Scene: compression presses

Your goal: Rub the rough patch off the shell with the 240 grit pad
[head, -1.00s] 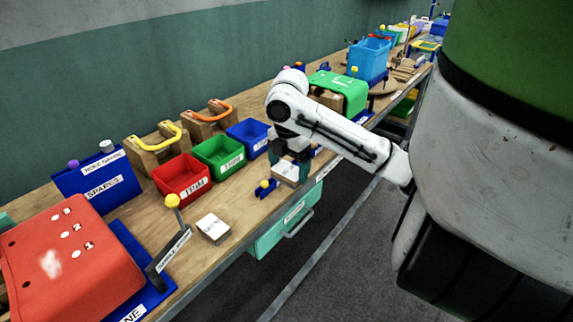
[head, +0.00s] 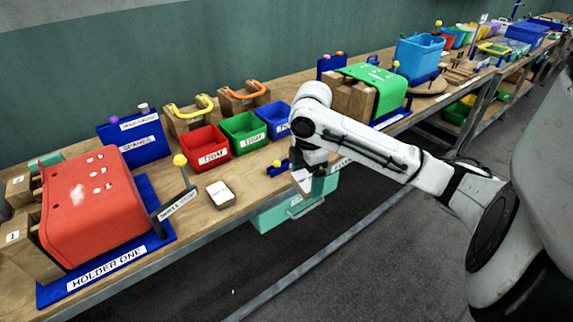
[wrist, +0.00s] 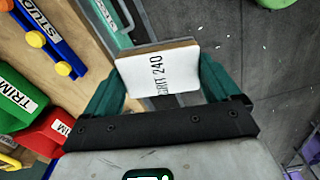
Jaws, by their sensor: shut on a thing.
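My gripper (head: 314,172) is shut on a white-faced pad (wrist: 157,72), marked GRIT 240 in the wrist view. The pad sits between the teal fingers, with a brown edge showing. In the head view my gripper holds it near the front edge of the bench, above the teal drawer. A red shell (head: 105,215) stands at the left on the blue base marked HOLDER ONE (head: 107,268). A pale rough patch (head: 77,198) shows on its face, beside small white marks. My gripper is well to the right of the shell, apart from it.
Another pale pad (head: 220,193) lies on the bench between shell and gripper. A yellow-knobbed post (head: 180,161) with a label plate stands right of the shell. Red (head: 205,149), green (head: 244,135) and blue (head: 275,119) bins stand behind. A green shell (head: 377,90) is farther right. The drawer (head: 290,210) juts out below.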

